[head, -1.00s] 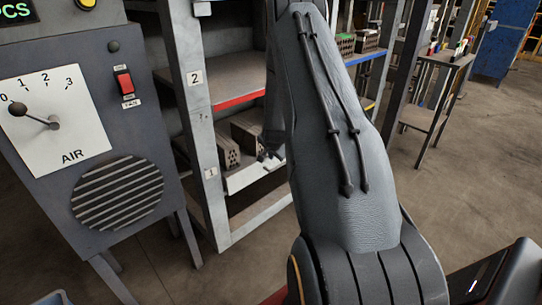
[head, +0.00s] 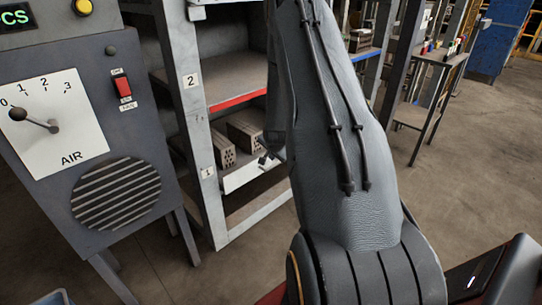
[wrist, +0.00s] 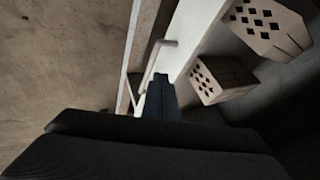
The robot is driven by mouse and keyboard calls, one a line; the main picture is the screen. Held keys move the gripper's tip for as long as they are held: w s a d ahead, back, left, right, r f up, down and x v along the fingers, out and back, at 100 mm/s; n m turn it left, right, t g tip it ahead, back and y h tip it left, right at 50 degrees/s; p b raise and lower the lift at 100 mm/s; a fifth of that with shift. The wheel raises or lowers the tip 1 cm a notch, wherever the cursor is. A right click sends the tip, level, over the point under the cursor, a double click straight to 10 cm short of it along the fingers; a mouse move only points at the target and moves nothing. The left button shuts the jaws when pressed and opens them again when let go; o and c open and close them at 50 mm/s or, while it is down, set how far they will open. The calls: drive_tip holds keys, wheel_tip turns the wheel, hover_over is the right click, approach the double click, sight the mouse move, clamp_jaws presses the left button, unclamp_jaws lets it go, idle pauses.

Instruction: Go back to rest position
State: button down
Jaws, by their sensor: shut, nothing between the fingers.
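My gripper (head: 267,160) is low in front of the rack's lower bay, partly hidden behind my own arm. In the wrist view my dark fingers (wrist: 160,97) are together with nothing held between them. Two grey-brown hollow bricks, one at the left (head: 222,150) and one further right (head: 244,132), lie on the rack's lower level. Both also show in the wrist view, a nearer one (wrist: 216,80) and one at the top right (wrist: 268,22). The gripper is beside the pale shelf edge (head: 243,179), apart from the bricks as far as I can see.
The metal rack (head: 213,205) has posts close to my arm and an upper shelf (head: 222,82) above the bricks. A grey control cabinet (head: 105,65) with an air dial stands at the left. A small table (head: 436,72) is further right. Open floor (head: 470,170) lies at the right.

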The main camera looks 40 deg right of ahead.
drive_tip(key=v, duration=0.7)
drive_tip(key=shift+s, duration=0.3)
drive_tip(key=shift+d, duration=0.1)
drive_tip(key=s+a+r+n+g+y+p, duration=0.1)
drive_tip(key=s+a+r+n, duration=0.25)
drive_tip(key=a, duration=0.35)
drive_tip(key=s+a+r+n+g+y+p, duration=0.1)
drive_tip(key=s+a+r+n+p, duration=0.1)
drive_tip(key=a+r, duration=0.4)
drive_tip(key=s+a+r+n+g+y+p, duration=0.1)
drive_tip(key=s+a+r+n, duration=0.2)
drive_tip(key=a, duration=0.5)
drive_tip(key=s+a+r+n+g+p, duration=0.1)
drive_tip(key=s+a+r+n, duration=0.1)
drive_tip(key=s, duration=0.4)
drive_tip(key=s+a+r+n+g+p, duration=0.1)
drive_tip(key=s+a+r+n, duration=0.1)
drive_tip(key=s+a+r, duration=0.2)
drive_tip(key=s+a+r+n+g+y+p, duration=0.1)
drive_tip(key=s+a+r+n, duration=0.1)
drive_tip(key=s+a, duration=0.4)
drive_tip(key=s+r, duration=0.1)
drive_tip(key=s, duration=0.3)
drive_tip(key=shift+a+r+n, duration=0.3)
drive_tip(key=shift+a+n, duration=0.05)
drive_tip(key=shift+a, duration=0.05)
